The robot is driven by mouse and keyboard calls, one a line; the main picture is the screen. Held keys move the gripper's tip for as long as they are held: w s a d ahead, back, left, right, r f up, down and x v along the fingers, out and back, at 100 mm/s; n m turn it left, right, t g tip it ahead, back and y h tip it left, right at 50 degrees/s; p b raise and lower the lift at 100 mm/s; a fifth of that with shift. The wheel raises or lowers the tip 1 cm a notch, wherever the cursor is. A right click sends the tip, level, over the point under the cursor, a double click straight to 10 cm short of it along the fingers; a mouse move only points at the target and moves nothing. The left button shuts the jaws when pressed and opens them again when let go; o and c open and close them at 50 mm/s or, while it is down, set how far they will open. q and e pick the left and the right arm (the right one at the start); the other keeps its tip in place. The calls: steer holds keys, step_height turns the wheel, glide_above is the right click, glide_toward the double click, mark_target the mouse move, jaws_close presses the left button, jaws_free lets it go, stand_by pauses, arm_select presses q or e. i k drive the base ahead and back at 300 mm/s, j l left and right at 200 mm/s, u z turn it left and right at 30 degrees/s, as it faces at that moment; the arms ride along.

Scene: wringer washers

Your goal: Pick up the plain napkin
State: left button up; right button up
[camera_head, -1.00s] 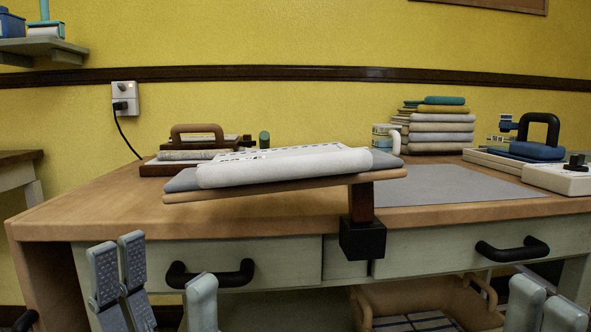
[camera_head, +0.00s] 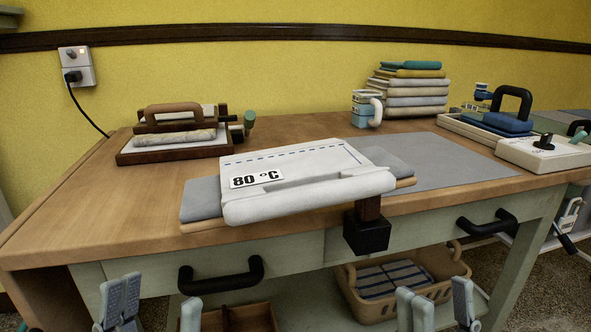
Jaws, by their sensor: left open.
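A white folded cloth (camera_head: 300,185) with a dashed blue line lies over a grey-padded board (camera_head: 202,200) clamped at the table's front edge. Several folded cloths (camera_head: 417,92) in green, yellow and pale colours are stacked at the back; some look plain. Blue-striped cloths (camera_head: 374,283) lie in a basket below the table. I cannot tell which cloth is the plain napkin. My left gripper (camera_head: 155,305) is open and empty at the bottom left. My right gripper (camera_head: 440,308) has its fingers apart at the bottom. Both are low in front of the table.
A small wringer (camera_head: 183,134) with a rolled cloth stands at the table's left. A blue-white mug (camera_head: 362,108) stands beside the stack. A blue press with black handle (camera_head: 509,115) and a white box (camera_head: 540,153) are at right. A grey mat (camera_head: 440,163) is bare. Drawer handles (camera_head: 222,275) stick out.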

mark_target(257, 186)
steer(key=k+j, duration=0.1)
steer(key=j, duration=0.35)
steer(key=k+j+z, duration=0.1)
steer(key=j, duration=0.35)
steer(key=k+j, duration=0.1)
steer(key=j, duration=0.3)
steer(key=k+j+z, duration=0.1)
steer(key=j, duration=0.35)
steer(key=k+j, duration=0.15)
steer(key=j, duration=0.25)
